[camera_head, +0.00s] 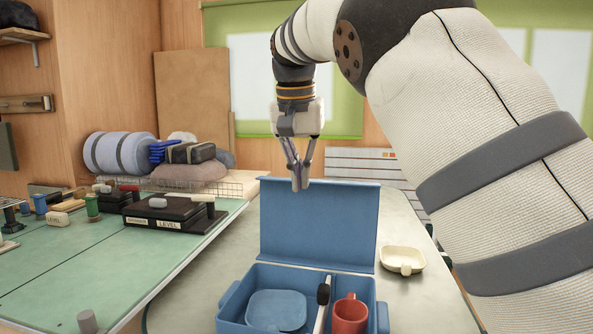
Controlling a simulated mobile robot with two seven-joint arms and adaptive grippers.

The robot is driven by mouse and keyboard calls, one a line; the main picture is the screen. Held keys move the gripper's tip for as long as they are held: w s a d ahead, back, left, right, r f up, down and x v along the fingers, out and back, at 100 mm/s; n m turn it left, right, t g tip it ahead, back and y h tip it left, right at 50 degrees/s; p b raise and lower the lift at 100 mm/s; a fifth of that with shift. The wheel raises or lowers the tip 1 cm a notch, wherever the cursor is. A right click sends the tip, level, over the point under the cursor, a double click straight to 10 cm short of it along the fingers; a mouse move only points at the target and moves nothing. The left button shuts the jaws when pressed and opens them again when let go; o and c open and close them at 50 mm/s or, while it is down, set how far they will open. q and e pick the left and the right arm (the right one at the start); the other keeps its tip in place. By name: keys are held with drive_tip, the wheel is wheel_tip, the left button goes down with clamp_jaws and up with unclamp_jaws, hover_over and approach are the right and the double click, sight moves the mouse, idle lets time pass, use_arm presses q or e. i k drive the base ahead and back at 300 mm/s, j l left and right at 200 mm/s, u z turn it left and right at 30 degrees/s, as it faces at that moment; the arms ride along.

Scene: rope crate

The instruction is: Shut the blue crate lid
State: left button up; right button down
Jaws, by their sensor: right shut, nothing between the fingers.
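The blue crate (229,307) stands on the pale table near the bottom middle of the head view. Its blue lid (320,228) is open and stands roughly upright at the crate's far side. A blue container (275,311), a red mug (350,315) and a brush-like tool with a dark head (323,294) are in the crate. My right gripper (300,188) points down at the lid's top edge, left of its middle. Its fingers are shut with nothing between them. I cannot tell whether they touch the lid. My left gripper is not in view.
A cream dish (402,260) sits on the table just right of the lid. A green-topped bench (80,262) on the left carries a black level device (170,213) and small parts. Rolled bedding (120,152) lies behind it. The table left of the crate is clear.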

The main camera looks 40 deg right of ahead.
sight(329, 224)
drive_tip(key=i+l, duration=0.4)
drive_tip(key=l, duration=0.15)
drive_tip(key=i+l, duration=0.45)
